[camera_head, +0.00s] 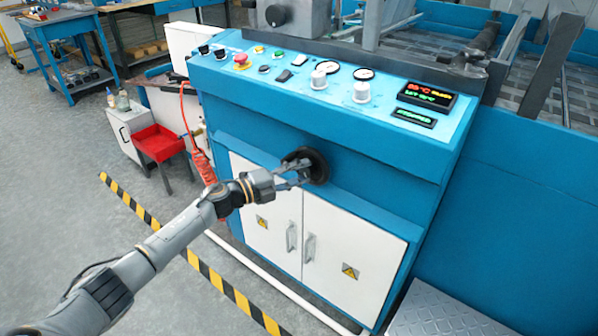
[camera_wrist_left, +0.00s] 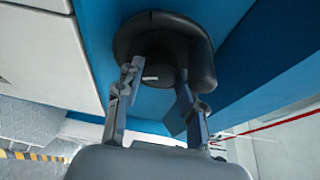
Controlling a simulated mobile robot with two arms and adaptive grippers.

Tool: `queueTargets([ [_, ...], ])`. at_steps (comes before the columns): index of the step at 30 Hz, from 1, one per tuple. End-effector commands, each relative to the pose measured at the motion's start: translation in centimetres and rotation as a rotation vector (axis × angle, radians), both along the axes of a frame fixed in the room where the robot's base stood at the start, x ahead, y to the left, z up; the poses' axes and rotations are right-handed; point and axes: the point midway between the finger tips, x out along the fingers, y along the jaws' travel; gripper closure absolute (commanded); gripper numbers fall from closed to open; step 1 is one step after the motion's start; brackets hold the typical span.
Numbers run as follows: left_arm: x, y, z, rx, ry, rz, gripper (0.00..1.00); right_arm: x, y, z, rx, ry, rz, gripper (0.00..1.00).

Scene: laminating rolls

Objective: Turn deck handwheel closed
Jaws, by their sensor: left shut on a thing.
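The black deck handwheel (camera_head: 316,166) sits on the blue front of the machine, below the sloped control panel. In the left wrist view the handwheel (camera_wrist_left: 162,42) shows as a dark round wheel with a thick rim. My left gripper (camera_head: 296,172) reaches it from the left. In the left wrist view the fingers of my left gripper (camera_wrist_left: 158,85) lie at the lower side of the wheel and are shut on it. The fingertips are partly hidden against the dark wheel. My right gripper is in neither view.
The control panel (camera_head: 330,100) carries knobs, gauges, a red button (camera_head: 241,59) and a lit display (camera_head: 426,95). White cabinet doors (camera_head: 345,250) with handles are below the wheel. A red bin (camera_head: 158,143) stands left. A metal step plate (camera_head: 440,312) is at lower right.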

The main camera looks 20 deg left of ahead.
Motion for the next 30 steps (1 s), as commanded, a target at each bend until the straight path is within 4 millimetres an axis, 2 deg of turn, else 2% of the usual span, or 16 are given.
queueTargets([
  [9,0.1,0.1,0.3,-0.001,-0.005,0.004,0.93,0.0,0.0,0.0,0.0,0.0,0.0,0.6],
  [10,0.1,0.1,0.3,-0.001,-0.004,0.004,0.58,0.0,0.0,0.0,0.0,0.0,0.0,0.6],
  [13,0.1,0.1,0.2,-0.001,-0.004,0.003,0.39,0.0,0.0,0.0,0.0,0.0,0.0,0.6],
  [23,-0.1,0.1,0.0,0.0,-0.001,0.001,0.39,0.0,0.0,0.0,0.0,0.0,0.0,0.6],
  [26,-0.7,0.7,0.0,0.001,0.0,0.002,0.39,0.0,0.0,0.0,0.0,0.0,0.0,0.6],
  [30,-2.5,2.4,0.0,0.003,0.001,0.001,0.39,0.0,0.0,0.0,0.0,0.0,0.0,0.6],
])
